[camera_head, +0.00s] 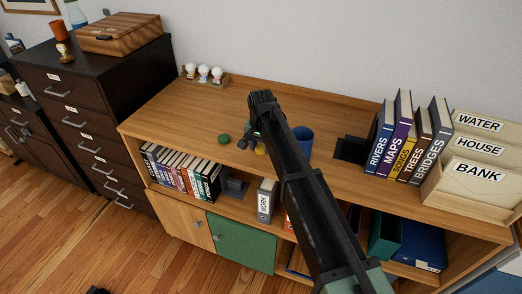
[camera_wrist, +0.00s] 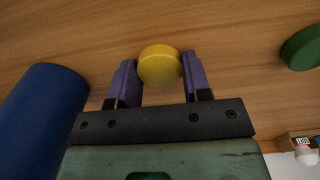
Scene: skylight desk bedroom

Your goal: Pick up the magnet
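A round yellow disc, which looks like a magnet (camera_wrist: 160,65), lies on the wooden desk top. It shows partly in the head view (camera_head: 261,150), beside my dark arm. My gripper (camera_wrist: 160,72) reaches down over the desk, with one purple finger on each side of the yellow disc. The fingers stand apart; I cannot tell whether they touch its sides. A similar green disc (camera_wrist: 302,48) lies on the desk to the right in the wrist view; it is left of my gripper in the head view (camera_head: 223,139).
A blue cup (camera_head: 303,140) stands close by, at the left in the wrist view (camera_wrist: 42,118). A row of upright books (camera_head: 405,140) and letter trays (camera_head: 470,172) fill the desk's right side. Light bulbs in a holder (camera_head: 204,74) stand at the back left. The left desk top (camera_head: 165,118) is clear.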

